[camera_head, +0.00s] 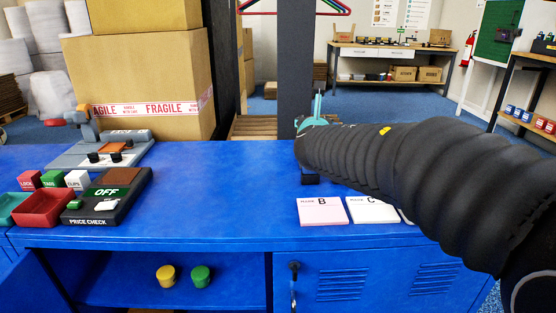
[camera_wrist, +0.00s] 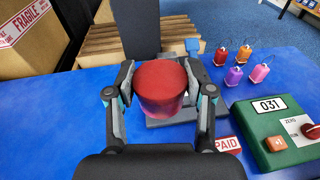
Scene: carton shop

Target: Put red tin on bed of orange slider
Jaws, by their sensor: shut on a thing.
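The red tin (camera_wrist: 162,84) is between the two fingers of my gripper (camera_wrist: 160,80) in the wrist view. The fingers are shut on its sides, and it covers part of a grey base (camera_wrist: 172,117) behind it. In the head view my arm hides the tin, and I cannot make out my gripper clearly. A grey device with an orange pad (camera_head: 114,146) and an orange-red handle stands at the left of the blue bench in the head view, far from my gripper. It looks like the orange slider. Its pad shows no tin on it.
A black PRICE CHECK box (camera_head: 110,196), a red tray (camera_head: 45,222) and small labelled boxes stand at the left. Cards B (camera_head: 322,211) and C (camera_head: 372,210) lie at the front. A green box (camera_wrist: 281,138) and several small coloured items are right of the tin. The bench middle is clear.

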